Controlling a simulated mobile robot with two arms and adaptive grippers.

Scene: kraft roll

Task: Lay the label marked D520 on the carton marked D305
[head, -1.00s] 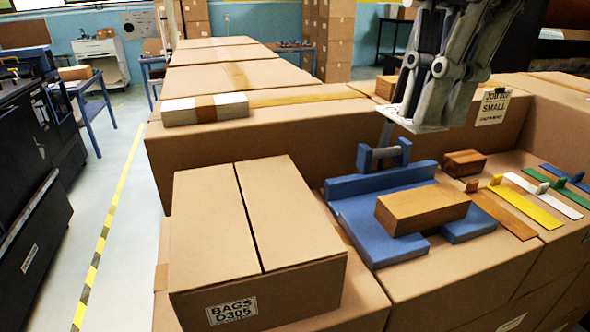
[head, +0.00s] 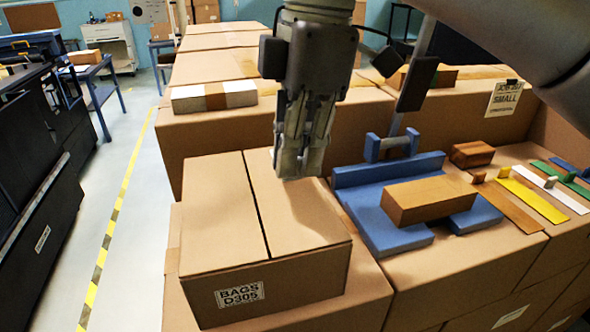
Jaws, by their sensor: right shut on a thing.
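The carton marked D305 (head: 222,235) stands closed at the front centre, its printed mark on the front face and a dark seam across its top. My right gripper (head: 298,172) points down over the right part of the carton's top. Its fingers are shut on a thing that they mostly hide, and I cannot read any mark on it. I cannot tell if the fingertips touch the top or hang just above it. The label marked D520 cannot be made out in this view. My left gripper is not in view.
Right of the carton, a blue fixture (head: 362,212) bears a brown block (head: 430,199), with an upright post behind. Several coloured strips with small knobs, such as a yellow one (head: 535,200), lie further right. A taller box row (head: 215,135) stands behind the carton.

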